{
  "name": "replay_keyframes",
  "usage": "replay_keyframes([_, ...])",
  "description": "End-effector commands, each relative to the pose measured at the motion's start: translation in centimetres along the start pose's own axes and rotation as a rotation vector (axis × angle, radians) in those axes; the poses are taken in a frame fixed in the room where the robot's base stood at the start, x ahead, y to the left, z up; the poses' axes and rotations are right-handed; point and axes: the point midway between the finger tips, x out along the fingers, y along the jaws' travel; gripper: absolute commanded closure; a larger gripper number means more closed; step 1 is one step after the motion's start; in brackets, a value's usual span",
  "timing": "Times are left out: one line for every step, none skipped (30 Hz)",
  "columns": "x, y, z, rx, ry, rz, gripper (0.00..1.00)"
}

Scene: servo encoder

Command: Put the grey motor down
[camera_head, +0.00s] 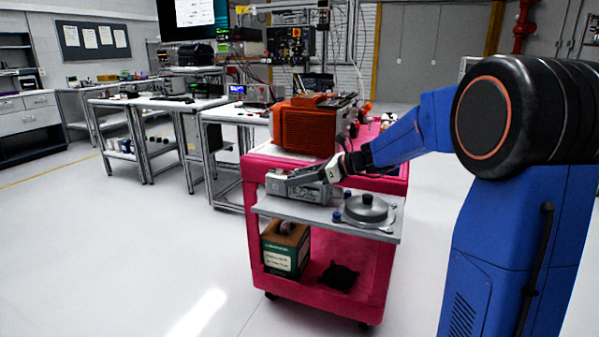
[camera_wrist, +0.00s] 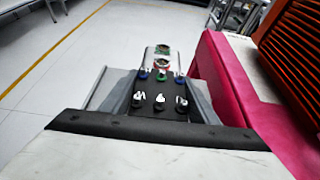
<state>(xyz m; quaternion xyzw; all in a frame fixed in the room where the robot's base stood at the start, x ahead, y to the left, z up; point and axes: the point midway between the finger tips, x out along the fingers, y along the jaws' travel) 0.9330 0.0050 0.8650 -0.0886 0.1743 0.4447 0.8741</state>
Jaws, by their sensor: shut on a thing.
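The grey motor (camera_head: 304,192) is a boxy metal body at the left end of the grey shelf on the pink cart's near side. My gripper (camera_head: 297,178) reaches in from the right and is shut on the motor. In the wrist view the motor (camera_wrist: 163,58) extends away between the two grey fingers, with small blue, green and dark fittings near it. The motor is level and at or just above the shelf (camera_head: 330,217); I cannot tell whether it touches. My gripper also shows in the wrist view (camera_wrist: 160,90).
A large orange machine (camera_head: 305,128) stands on the pink cart (camera_head: 262,166) behind. A green-labelled box (camera_head: 284,250) and a dark object (camera_head: 338,276) lie on the lower deck. Workbenches stand left.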

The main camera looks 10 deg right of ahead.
Motion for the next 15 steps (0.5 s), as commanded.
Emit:
replay_keyframes([-0.07, -0.01, 0.23, -0.002, -0.003, -0.001, 1.0])
replay_keyframes([-0.07, -0.01, 0.23, -0.002, -0.003, -0.001, 1.0])
replay_keyframes([-0.07, -0.01, 0.23, -0.002, -0.003, -0.001, 1.0])
replay_keyframes([-0.07, -0.01, 0.23, -0.002, -0.003, -0.001, 1.0])
replay_keyframes([-0.07, -0.01, 0.22, -0.002, -0.003, -0.001, 1.0])
replay_keyframes([-0.05, -0.01, 0.18, -0.002, -0.002, -0.001, 1.0])
replay_keyframes([-0.03, -0.01, 0.13, -0.002, -0.002, -0.001, 1.0])
replay_keyframes([-0.01, -0.01, 0.07, -0.001, -0.002, -0.001, 1.0])
replay_keyframes([0.03, -0.02, -0.01, -0.001, -0.002, -0.001, 1.0])
replay_keyframes([0.08, 0.0, -0.18, 0.0, 0.0, 0.0, 0.41])
replay_keyframes([0.07, -0.01, -0.17, 0.0, 0.0, 0.0, 0.33])
replay_keyframes([0.07, 0.0, -0.17, 0.0, 0.0, 0.0, 0.27])
replay_keyframes([0.07, 0.0, -0.16, 0.0, 0.0, 0.0, 0.27])
replay_keyframes([0.07, 0.0, -0.16, 0.0, 0.0, 0.0, 0.27])
replay_keyframes([0.07, 0.0, -0.16, 0.0, 0.0, 0.0, 0.27])
